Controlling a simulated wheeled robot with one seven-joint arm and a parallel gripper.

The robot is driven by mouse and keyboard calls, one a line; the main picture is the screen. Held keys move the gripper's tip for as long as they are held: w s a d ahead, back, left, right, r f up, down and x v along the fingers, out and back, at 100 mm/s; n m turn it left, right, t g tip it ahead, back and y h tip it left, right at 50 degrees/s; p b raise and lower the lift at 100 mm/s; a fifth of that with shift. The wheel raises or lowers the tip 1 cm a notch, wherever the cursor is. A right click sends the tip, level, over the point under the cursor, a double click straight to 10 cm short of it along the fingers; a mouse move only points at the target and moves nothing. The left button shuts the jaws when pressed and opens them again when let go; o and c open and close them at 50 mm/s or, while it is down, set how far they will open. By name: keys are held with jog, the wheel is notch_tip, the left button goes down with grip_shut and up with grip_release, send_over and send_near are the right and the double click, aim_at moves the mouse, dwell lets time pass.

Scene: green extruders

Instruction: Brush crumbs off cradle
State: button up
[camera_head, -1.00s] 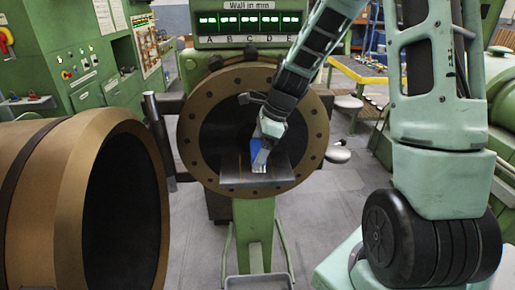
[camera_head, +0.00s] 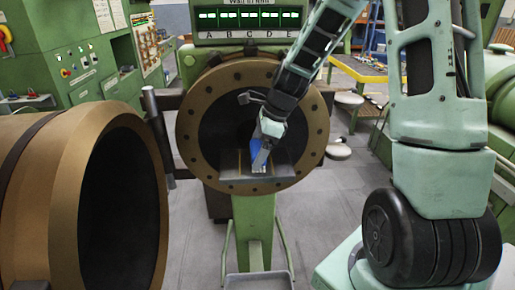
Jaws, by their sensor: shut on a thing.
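The cradle (camera_head: 285,167) is a grey plate set low in the round opening of the bronze flange. My gripper (camera_head: 261,157) reaches down in front of this opening and is shut on a blue brush (camera_head: 258,162). The brush's pale lower end is over the middle of the cradle and looks close to or touching it; contact cannot be told. Thin yellowish lines show on the plate, but I cannot make out separate crumbs. The gripper and brush hide part of the cradle.
The bronze flange (camera_head: 195,125) with bolt holes surrounds the cradle. A large bronze cylinder (camera_head: 75,190) fills the left foreground. A dark upright bar (camera_head: 158,135) stands left of the flange. A lit green display (camera_head: 248,20) is above it.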

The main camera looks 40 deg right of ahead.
aim_at(258, 141)
jog(key=shift+f+b, duration=0.5)
jog(key=shift+f, duration=0.35)
jog(key=shift+w+d+r+p, duration=0.15)
jog(key=shift+w+d+p, duration=0.1)
jog(key=shift+w+p, duration=0.2)
jog(key=shift+w+d+r+p, duration=0.1)
jog(key=shift+w+d+p, duration=0.6)
jog(key=shift+w, duration=0.4)
jog(key=shift+w+d+r, duration=0.1)
jog(key=shift+d+r, duration=0.05)
jog(key=shift+r, duration=0.05)
jog(key=shift+s+a+f, duration=0.15)
jog(key=shift+s+a, duration=0.4)
jog(key=shift+s, duration=0.25)
jog(key=shift+s+a+f, duration=0.15)
jog(key=shift+s+a, duration=0.35)
jog(key=shift+s, duration=0.3)
jog(key=shift+w+a+f, duration=0.15)
jog(key=shift+w+a, duration=0.05)
jog(key=shift+a, duration=0.15)
jog(key=shift+w+d+f+p, duration=0.1)
jog(key=shift+w+d+p, duration=0.75)
jog(key=shift+w, duration=0.45)
jog(key=shift+c, duration=0.4)
jog(key=shift+w+d, duration=0.15)
jog(key=shift+d, duration=0.1)
